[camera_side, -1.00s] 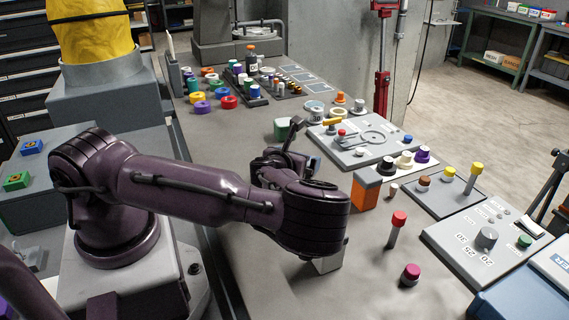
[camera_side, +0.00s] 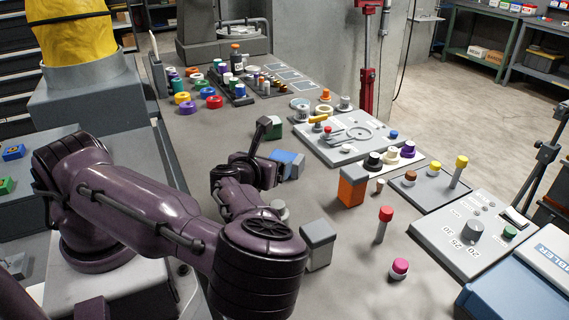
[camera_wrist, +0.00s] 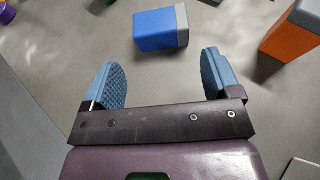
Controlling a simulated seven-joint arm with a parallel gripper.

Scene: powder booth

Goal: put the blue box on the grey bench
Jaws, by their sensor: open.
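The blue box (camera_side: 284,158) has a grey end and lies on the long grey bench surface (camera_side: 215,130), just right of my dark wrist in the side view. It also shows in the wrist view (camera_wrist: 160,29), lying flat, with its grey end to the right. My gripper (camera_wrist: 163,78) is open and empty, with its two blue ribbed fingers spread apart. The box is ahead of the fingertips, not between them. In the side view the fingertips are hard to make out against my wrist and the box.
An orange box (camera_side: 352,188) with a grey top stands right of the blue box. A grey block (camera_side: 319,245) stands nearer the camera. A green box (camera_side: 275,129) is behind. Control panels (camera_side: 350,137) and knobs line the right edge; coloured rings and bottles crowd the far end.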

